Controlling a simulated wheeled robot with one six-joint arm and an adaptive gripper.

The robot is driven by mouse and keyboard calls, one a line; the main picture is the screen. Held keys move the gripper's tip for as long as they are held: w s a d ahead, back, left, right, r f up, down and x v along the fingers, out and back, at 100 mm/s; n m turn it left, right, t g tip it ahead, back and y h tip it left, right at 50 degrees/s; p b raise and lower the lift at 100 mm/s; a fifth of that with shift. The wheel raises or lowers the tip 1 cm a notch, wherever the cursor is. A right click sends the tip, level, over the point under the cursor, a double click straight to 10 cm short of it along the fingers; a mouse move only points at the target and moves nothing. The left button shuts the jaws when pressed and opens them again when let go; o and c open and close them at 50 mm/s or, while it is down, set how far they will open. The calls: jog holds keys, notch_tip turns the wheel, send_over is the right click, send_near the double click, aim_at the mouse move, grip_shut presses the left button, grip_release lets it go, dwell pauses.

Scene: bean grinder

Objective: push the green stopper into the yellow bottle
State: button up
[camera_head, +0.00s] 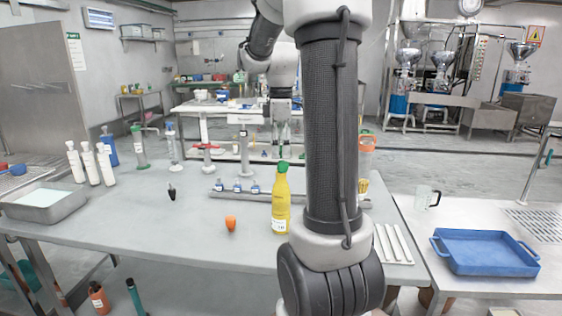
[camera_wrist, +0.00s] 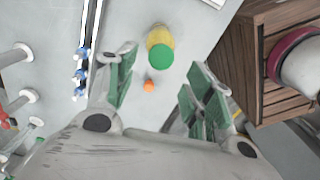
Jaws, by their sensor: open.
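The yellow bottle (camera_head: 281,207) stands upright near the front of the grey table. The green stopper (camera_head: 282,167) sits on its mouth; I cannot tell how deep it is seated. In the wrist view the stopper (camera_wrist: 163,60) shows as a round green disc, with part of the yellow bottle (camera_wrist: 160,36) beyond it. My gripper (camera_head: 281,148) is above the bottle in the head view. In the wrist view my gripper (camera_wrist: 158,80) is open and empty, green pads apart, with the stopper between and beyond the fingertips. Nothing touches the fingers that I can see.
An orange object (camera_head: 231,223) lies left of the bottle. A rack with small blue-capped vials (camera_head: 237,189) stands behind it. White bottles (camera_head: 90,163) and a metal tray (camera_head: 45,203) are at the left. A blue tray (camera_head: 486,252) is on the right table. A wooden crate (camera_wrist: 285,60) shows in the wrist view.

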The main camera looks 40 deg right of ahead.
aim_at(280, 161)
notch_tip(280, 161, up, 7)
jog(key=shift+f, duration=0.15)
jog(key=shift+c, duration=1)
notch_tip(280, 161, down, 2)
jog(key=shift+a, duration=0.1)
jog(key=c, duration=0.6)
jog(key=shift+f, duration=0.25)
grip_shut()
jog(key=shift+f, duration=2.85)
